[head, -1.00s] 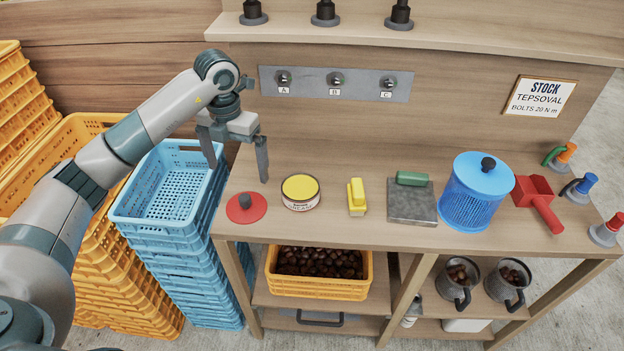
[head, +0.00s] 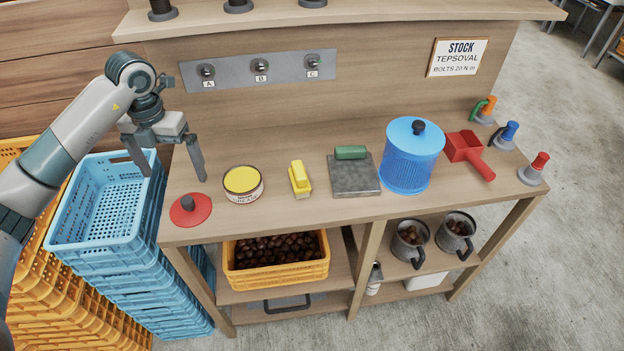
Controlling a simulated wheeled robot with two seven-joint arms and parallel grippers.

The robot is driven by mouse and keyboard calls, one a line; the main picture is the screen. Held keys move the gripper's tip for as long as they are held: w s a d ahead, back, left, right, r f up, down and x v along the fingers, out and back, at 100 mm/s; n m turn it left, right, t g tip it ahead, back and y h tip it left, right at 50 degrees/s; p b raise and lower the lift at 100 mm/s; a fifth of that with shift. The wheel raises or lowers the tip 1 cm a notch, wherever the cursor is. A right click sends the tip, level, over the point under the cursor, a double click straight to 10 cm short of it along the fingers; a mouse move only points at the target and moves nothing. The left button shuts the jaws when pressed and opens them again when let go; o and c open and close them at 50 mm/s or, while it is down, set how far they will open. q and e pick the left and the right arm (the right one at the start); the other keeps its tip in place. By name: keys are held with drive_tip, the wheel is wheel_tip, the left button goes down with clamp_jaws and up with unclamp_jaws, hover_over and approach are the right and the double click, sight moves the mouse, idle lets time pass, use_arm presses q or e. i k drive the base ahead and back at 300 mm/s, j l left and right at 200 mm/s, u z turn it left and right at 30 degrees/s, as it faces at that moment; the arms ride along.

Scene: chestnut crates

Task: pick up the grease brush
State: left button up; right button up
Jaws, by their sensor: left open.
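A small yellow block-shaped item (head: 300,180), which looks like the grease brush, lies on the workbench top (head: 330,212) between the open yellow tin and a grey plate. Its bristles cannot be made out. My left gripper (head: 173,174) is open and empty, with its fingers pointing down. It hangs over the left end of the bench, behind and above the red lid, well to the left of the yellow item. The tin (head: 243,196) stands between them. My right gripper is not in view.
A red lid with a dark knob (head: 191,211) lies near the front left edge. Right of the yellow item are a grey plate with a green handle (head: 354,180), a blue lidded basket (head: 408,168) and a red scoop (head: 470,157). Blue crates (head: 95,255) are stacked at left.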

sight(302, 186)
drive_tip(key=j+z, duration=0.7)
drive_tip(key=k+l, duration=0.05)
